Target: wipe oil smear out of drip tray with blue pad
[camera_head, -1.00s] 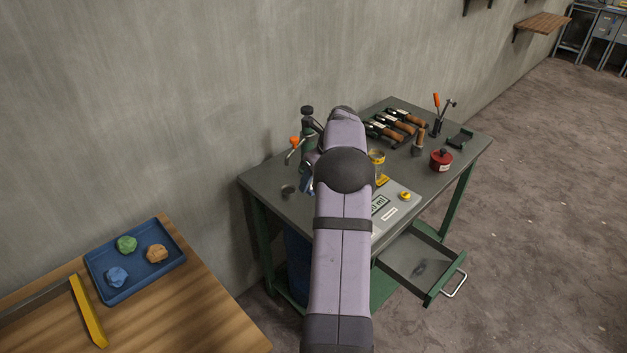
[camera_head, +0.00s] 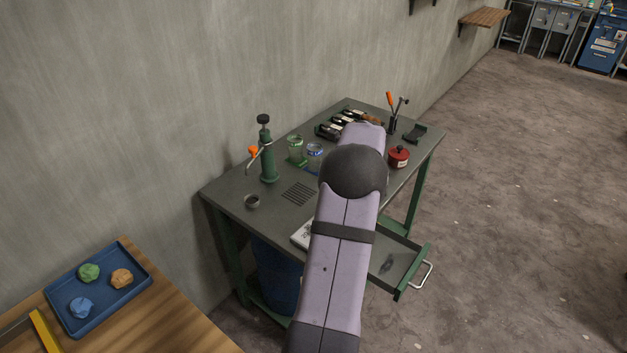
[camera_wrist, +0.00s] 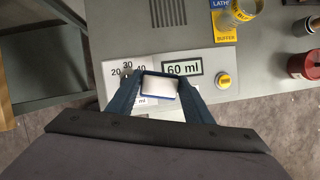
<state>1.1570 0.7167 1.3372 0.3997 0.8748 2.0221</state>
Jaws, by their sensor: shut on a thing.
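My gripper (camera_wrist: 160,90) is shut on a small block with a pale top and a blue edge, seen as the blue pad (camera_wrist: 160,87) in the wrist view. It is above a pale panel marked "60 ml" on the bench. The drip tray (camera_head: 407,251) is a grey drawer with green walls, pulled out from the bench front in the head view. A dark oil smear (camera_head: 388,264) lies on its floor. My arm hides the tray's left part and, in the head view, the gripper and pad. The pad appears apart from the tray.
The green bench (camera_head: 238,191) carries a green press (camera_head: 267,160), small jars (camera_head: 295,151), a red pot (camera_head: 398,157) and tools at the back. A yellow button (camera_wrist: 223,80) is right of the gripper. A blue tray (camera_head: 130,262) with three lumps is on the wooden table (camera_head: 150,310). Floor right of the bench is clear.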

